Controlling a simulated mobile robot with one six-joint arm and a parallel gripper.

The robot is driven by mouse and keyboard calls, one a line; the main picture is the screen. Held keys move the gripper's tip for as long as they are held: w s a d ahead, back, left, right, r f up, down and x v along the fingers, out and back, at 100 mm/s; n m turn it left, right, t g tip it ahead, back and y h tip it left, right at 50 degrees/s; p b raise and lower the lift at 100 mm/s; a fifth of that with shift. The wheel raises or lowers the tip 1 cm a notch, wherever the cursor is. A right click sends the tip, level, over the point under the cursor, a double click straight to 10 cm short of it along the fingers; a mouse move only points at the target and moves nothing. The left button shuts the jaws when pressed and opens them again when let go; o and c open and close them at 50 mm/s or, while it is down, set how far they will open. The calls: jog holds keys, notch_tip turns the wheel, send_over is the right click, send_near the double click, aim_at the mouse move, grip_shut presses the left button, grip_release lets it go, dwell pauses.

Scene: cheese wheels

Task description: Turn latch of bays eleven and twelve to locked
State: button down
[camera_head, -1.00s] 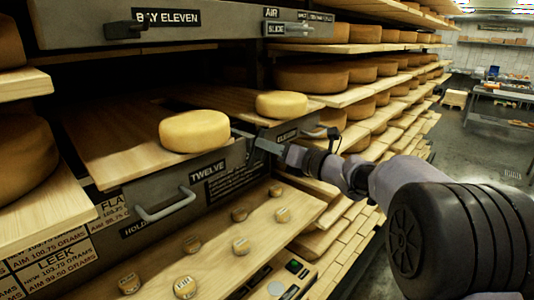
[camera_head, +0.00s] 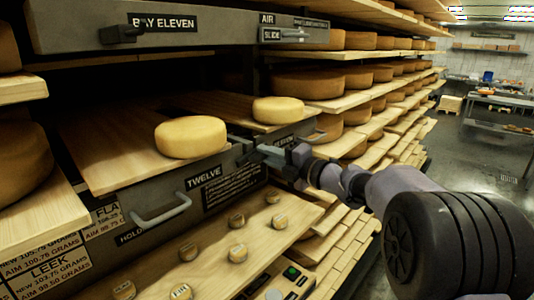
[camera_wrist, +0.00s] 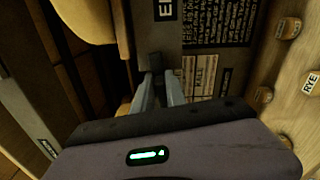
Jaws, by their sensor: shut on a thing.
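The drawer of bay twelve (camera_head: 197,200) has a grey front, a TWELVE label and a pale bar handle (camera_head: 162,207). The drawer of bay eleven (camera_head: 300,133) is beside it on the right, partly hidden by my arm. A dark latch (camera_wrist: 156,62) sits at the seam between the two fronts. My gripper (camera_head: 262,152) is at that seam. In the wrist view, its two grey fingers (camera_wrist: 160,92) are shut around the lower part of the latch. The latch's exact angle is hard to tell in the dimness.
Yellow cheese wheels (camera_head: 190,137) (camera_head: 277,110) sit on wooden boards above the drawers. A wooden shelf (camera_head: 215,262) with small labelled round pieces is below. A BAY ELEVEN panel (camera_head: 205,25) hangs overhead. Racks of large wheels recede to the right.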

jog(key=shift+f+m, duration=0.1)
jog(key=shift+m, duration=0.8)
jog(key=c, duration=1.4)
grip_release()
jog(key=shift+o, duration=0.2)
jog(key=b+v, duration=0.2)
jog(key=v, duration=1.5)
jog(key=shift+s+d+f, duration=0.1)
jog(key=shift+s+d, duration=0.05)
